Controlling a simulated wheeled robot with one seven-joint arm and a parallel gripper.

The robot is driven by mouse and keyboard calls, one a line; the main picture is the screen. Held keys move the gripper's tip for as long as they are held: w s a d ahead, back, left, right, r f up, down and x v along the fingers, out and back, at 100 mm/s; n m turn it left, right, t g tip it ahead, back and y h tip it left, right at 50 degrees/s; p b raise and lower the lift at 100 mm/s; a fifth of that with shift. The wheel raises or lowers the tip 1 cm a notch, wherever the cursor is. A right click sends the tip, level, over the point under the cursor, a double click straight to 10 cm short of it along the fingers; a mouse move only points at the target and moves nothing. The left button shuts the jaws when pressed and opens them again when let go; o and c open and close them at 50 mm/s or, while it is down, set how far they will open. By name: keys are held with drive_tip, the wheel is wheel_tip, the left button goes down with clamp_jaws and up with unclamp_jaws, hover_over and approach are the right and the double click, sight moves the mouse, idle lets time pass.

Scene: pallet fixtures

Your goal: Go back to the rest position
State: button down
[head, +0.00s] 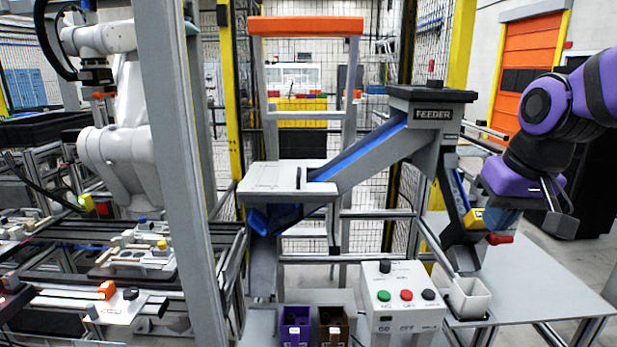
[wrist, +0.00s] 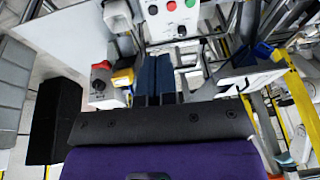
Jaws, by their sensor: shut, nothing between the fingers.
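My gripper (wrist: 156,62) shows in the wrist view as two dark blue fingers side by side, shut with nothing between them. In the head view my purple and black arm comes in from the right. The dark gripper end (head: 502,216) hangs above the grey table, just right of the feeder chute's lower end. The fingertips are hard to make out there.
The feeder (head: 432,95) and its chute stand left of my gripper. A white cup (head: 468,298) sits under the chute outlet. A button box (head: 403,296) and two bins, purple (head: 296,325) and brown (head: 333,325), stand left of it. The grey table (head: 545,285) is mostly bare.

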drive_tip(key=s+d+r+t, duration=0.1)
drive_tip(key=s+r, duration=0.1)
drive_tip(key=s, duration=1)
drive_tip(key=shift+s+d+r+t+h, duration=0.25)
drive_tip(key=shift+s+t+h, duration=0.1)
drive_tip(key=shift+t+h, duration=0.05)
drive_tip(key=shift+d, duration=0.1)
